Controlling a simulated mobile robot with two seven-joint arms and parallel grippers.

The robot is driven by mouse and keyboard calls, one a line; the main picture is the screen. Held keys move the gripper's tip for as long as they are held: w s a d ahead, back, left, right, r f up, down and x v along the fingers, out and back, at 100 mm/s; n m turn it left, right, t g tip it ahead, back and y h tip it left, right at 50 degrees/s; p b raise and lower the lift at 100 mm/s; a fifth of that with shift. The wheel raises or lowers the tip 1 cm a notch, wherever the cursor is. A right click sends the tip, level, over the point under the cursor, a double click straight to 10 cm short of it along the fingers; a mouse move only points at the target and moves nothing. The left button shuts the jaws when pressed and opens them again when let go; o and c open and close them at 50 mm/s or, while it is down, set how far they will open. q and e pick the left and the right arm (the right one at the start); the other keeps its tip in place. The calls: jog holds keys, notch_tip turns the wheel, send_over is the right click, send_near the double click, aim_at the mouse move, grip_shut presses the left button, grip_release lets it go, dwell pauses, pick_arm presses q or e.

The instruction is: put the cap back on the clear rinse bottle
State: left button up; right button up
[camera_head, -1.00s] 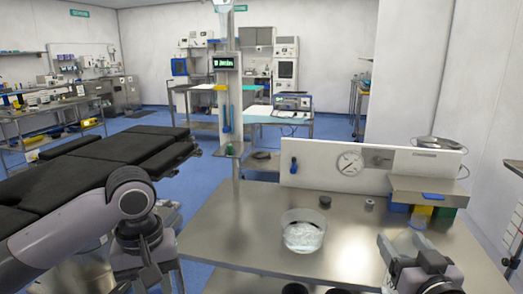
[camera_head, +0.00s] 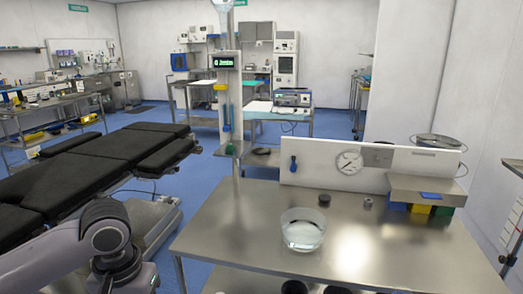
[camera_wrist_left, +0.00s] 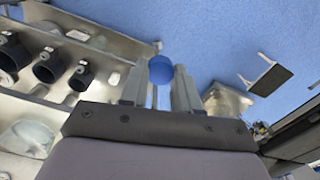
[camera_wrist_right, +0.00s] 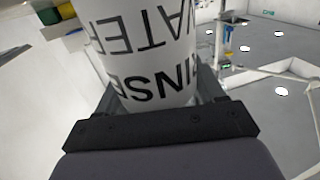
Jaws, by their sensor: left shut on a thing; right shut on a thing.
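The blue cap (camera_wrist_left: 161,69) is round and shows between the fingertips of my left gripper (camera_wrist_left: 160,83) in the left wrist view. That gripper is shut on it. The rinse bottle (camera_wrist_right: 143,45) fills the upper middle of the right wrist view. Its white label reads RINSE WATER in black, upside down in that picture. My right gripper (camera_wrist_right: 155,90) is shut around the bottle. The bottle's mouth is out of view. The head view shows only my left arm at the lower left, with neither the cap nor the bottle.
A steel table (camera_head: 225,235) holds a clear bowl (camera_head: 303,229), a small dark cup (camera_head: 324,200) and a panel with a gauge (camera_head: 349,162). Coloured bins (camera_head: 420,209) stand at the back right. Black round holders (camera_head: 294,287) sit at the front edge. The black operating table (camera_head: 100,160) is left.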

jog(key=shift+r, duration=0.1)
jog(key=s+a+n+g+y, duration=0.2)
jog(key=a+n+g+y, duration=0.2)
jog(key=a+n+y, duration=0.4)
jog(key=a+r+y, duration=0.1)
jog(key=a+y, duration=0.2)
jog(key=a, duration=0.4)
jog(key=shift+a+y, duration=0.3)
jog(key=shift+a, duration=0.1)
jog(key=shift+f, duration=0.15)
pick_arm(q)
jog(key=s+d+r+m, duration=0.1)
jog(key=d+r+m, duration=0.1)
jog(key=d+r, duration=0.4)
jog(key=s+d+r+m, duration=0.1)
jog(key=d+r+m, duration=0.2)
jog(key=d, duration=0.9)
jog(key=s+d+r+m, duration=0.1)
jog(key=d+r+m, duration=0.1)
jog(key=d+r, duration=0.7)
jog(key=shift+s+d+r+m, duration=0.15)
jog(key=shift+d+m, duration=0.15)
jog(key=shift+d, duration=0.3)
jog(key=shift+f, duration=2)
